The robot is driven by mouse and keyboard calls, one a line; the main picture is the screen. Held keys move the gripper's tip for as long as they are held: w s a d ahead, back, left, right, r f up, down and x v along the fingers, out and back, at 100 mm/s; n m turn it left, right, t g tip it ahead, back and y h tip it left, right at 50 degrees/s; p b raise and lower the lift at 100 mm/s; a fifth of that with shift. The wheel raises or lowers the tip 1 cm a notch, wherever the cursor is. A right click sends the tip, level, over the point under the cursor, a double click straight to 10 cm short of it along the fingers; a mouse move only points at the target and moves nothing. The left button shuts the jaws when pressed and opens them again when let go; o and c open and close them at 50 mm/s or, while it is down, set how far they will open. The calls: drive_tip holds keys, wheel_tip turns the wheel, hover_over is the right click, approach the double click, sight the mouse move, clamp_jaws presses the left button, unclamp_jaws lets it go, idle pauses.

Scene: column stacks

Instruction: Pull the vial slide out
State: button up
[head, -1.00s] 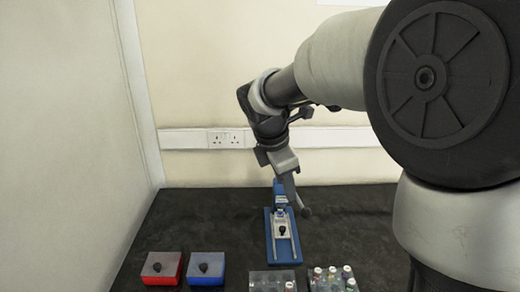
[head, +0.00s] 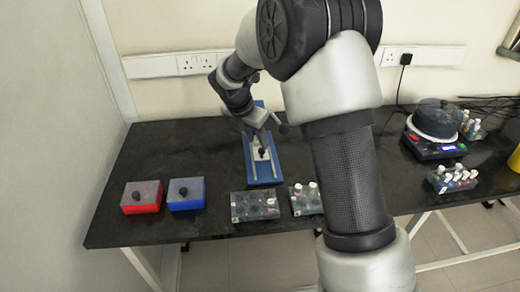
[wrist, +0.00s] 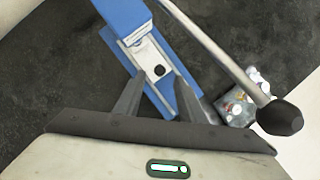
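The blue press-like device (head: 277,174) stands on the black bench with its long base toward the front. The vial slide (head: 254,168), pale with a black knob (head: 263,153), lies on this base. My gripper (head: 268,128) is above the back part of the device in the head view; its fingertips are hard to make out there. No vial can be made out in the slide.
The device's lever with a black ball (wrist: 283,117) sticks out beside my gripper. Red (head: 142,197) and blue (head: 186,193) boxes stand at left. Vial racks (head: 254,206) (head: 306,200) stand in front. The bench's left back is clear.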

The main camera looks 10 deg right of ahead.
sight(260, 151)
drive_tip(key=x, duration=0.5)
drive_tip(key=shift+b, duration=0.35)
clamp_jaws()
